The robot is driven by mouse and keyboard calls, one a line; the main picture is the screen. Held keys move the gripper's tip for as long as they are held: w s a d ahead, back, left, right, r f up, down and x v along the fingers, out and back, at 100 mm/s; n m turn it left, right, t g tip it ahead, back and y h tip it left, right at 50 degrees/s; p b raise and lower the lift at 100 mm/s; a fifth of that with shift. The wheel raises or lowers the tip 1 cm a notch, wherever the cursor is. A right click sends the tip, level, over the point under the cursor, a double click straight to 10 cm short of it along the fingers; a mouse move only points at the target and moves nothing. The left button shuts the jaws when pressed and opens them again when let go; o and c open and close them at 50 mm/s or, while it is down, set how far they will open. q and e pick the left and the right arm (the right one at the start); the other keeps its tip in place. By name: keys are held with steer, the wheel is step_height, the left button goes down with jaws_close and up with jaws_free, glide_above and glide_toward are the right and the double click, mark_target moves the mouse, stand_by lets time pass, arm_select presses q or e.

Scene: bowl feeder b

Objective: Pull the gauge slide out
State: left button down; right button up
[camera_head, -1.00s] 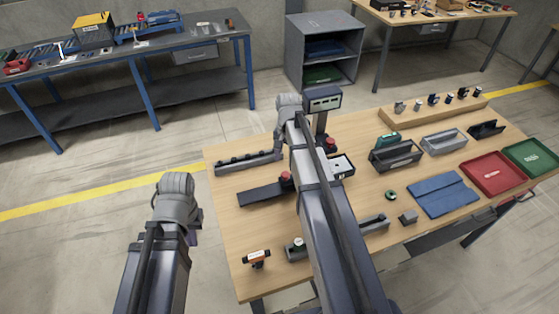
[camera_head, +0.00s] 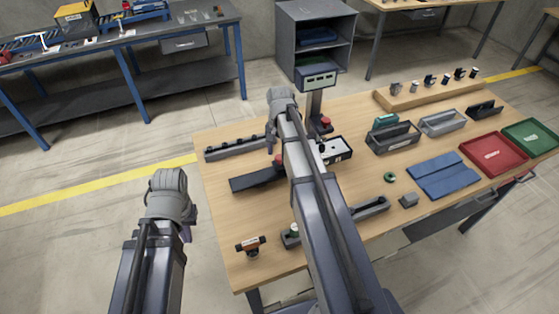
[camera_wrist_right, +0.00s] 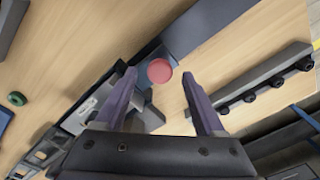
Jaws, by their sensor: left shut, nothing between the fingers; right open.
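The gauge slide looks to be the dark flat bar (camera_head: 252,181) with a red round knob (camera_head: 279,159) at its right end, on the wooden table. My right arm hides part of that end. In the right wrist view the red knob (camera_wrist_right: 159,71) shows between the fingertips of my open right gripper (camera_wrist_right: 160,78), apart from both, with the dark bar (camera_wrist_right: 205,28) running away from it. In the head view my right gripper (camera_head: 271,142) is over the knob end. My left gripper (camera_head: 186,233) is shut and empty, off the table's left side.
A gauge display (camera_head: 316,80) on a post stands behind the arm, with a white-topped box (camera_head: 335,149) near it. A grey rail (camera_head: 235,147) lies behind the bar. A small red-brown part (camera_head: 250,245) stands at the front left. Trays and bins fill the right side.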

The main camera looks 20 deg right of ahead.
steer(key=shift+f+b, duration=0.3)
steer(key=shift+f, duration=0.4)
jaws_close()
stand_by(1.0)
